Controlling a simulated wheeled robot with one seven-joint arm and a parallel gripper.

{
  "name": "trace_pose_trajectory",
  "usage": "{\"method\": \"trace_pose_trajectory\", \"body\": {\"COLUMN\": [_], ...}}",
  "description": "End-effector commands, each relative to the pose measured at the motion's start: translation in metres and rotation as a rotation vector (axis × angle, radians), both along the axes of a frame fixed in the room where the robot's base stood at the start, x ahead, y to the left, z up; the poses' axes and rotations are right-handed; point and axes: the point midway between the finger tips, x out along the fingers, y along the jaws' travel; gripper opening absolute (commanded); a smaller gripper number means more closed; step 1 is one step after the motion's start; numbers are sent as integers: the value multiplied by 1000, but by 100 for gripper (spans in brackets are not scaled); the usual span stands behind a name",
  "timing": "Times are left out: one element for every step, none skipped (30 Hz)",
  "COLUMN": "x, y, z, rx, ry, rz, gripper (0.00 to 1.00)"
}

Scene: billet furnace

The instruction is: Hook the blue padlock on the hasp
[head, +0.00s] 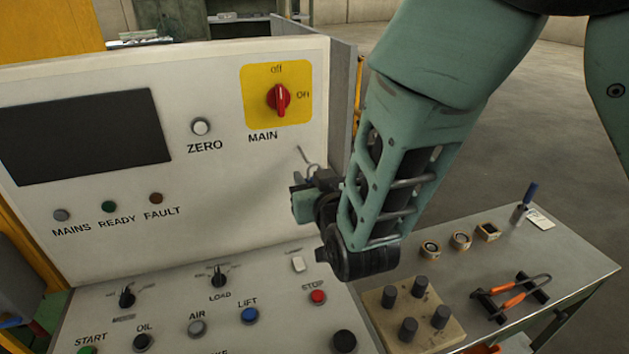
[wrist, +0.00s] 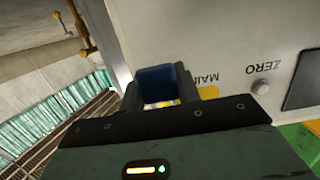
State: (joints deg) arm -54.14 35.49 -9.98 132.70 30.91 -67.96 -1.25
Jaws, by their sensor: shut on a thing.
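My gripper (head: 305,190) is in front of the white panel, below and right of the MAIN switch. In the wrist view its jaws (wrist: 158,92) are shut on the blue padlock (wrist: 157,84). In the head view the padlock's body is hidden by the gripper. A thin bent grey metal piece, which looks like its shackle (head: 306,160), sticks up above the jaws, apart from the switch. The red MAIN switch (head: 279,99) sits on a yellow plate (head: 255,78), its handle upright towards "off". I cannot make out a separate hasp.
Below is a sloped desk with knobs and buttons, including a red STOP button (head: 318,297). At right a grey bench (head: 590,262) holds a block with dark pegs (head: 408,330), orange-handled pliers (head: 510,295) and small framed parts. The space before the switch is clear.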

Motion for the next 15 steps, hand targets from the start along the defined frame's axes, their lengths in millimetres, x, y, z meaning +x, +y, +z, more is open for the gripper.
{"method": "trace_pose_trajectory", "body": {"x": [3,5,7,9,10,13,14,16,18,20,21,23,25,27,29], "y": [1,1,2,2,2,3,4,4,5,6,6,7,7,8,8], "z": [0,0,0,0,0,0,-1,-1,-1,-1,-2,-2,-2,-2,-2], "rx": [-1,-1,-1,-1,0,0,0,0,0,0,0,-1,-1,0,-1], "ry": [0,0,-1,-1,-1,-1,-1,-2,-1,-1,0,0,0,-1,-1], "rz": [-1,-1,-1,-1,-1,-1,-1,-1,-1,-1,-1,-1,0,0,0], "gripper": [9,9,9,9,9,9,9,9,9,9,9,9,9,9,9]}}
